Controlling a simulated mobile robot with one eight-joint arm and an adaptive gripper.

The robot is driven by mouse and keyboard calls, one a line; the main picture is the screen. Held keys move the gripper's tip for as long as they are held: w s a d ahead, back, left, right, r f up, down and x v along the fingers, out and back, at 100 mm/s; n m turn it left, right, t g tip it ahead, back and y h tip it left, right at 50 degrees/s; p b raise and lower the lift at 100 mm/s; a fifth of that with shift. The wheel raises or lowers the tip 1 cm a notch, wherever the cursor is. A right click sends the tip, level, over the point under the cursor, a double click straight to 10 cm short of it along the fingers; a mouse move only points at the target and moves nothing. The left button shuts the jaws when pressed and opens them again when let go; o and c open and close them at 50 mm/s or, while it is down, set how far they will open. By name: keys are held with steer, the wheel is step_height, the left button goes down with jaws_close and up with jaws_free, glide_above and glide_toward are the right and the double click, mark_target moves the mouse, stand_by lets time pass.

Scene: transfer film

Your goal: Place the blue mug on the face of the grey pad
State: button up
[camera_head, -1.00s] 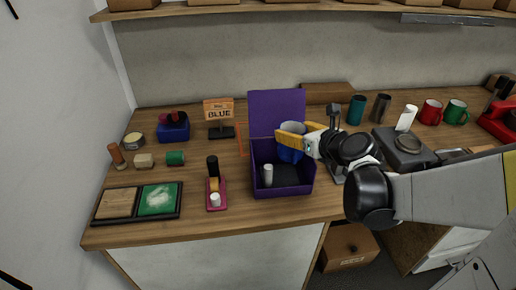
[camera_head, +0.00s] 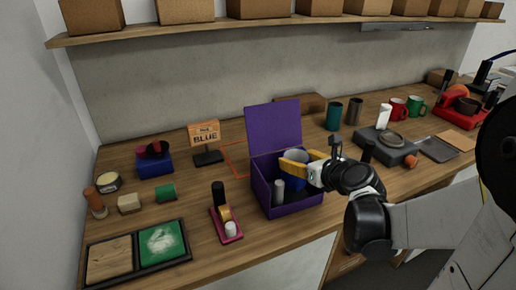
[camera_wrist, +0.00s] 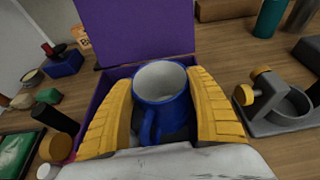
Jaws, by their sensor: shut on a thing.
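The blue mug (camera_head: 292,181) is upright in the open purple box (camera_head: 291,205), its white inside showing. In the wrist view the mug (camera_wrist: 161,112) fills the gap between the yellow fingers, its handle towards my wrist. My gripper (camera_head: 299,162) is shut on the mug from both sides. The mug's rim stands near the box's upper edge; its base is hidden, so I cannot tell whether it touches the box floor. A flat dark grey slab (camera_head: 438,150) lies at the right of the counter; I cannot tell for sure that it is the grey pad.
A white-grey bottle (camera_head: 279,192) stands in the box beside the mug. The raised purple lid (camera_head: 273,127) is behind. A grey device with yellow knobs (camera_wrist: 283,112) is close right. A grey block with a ring (camera_head: 387,146) and several mugs stand further right.

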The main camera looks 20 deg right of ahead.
step_height(320, 180, down, 4)
steer(key=shift+r+b, duration=0.2)
steer(key=shift+b, duration=0.75)
steer(key=shift+r, duration=0.15)
steer(key=o, duration=1.4)
steer(key=shift+s, duration=0.1)
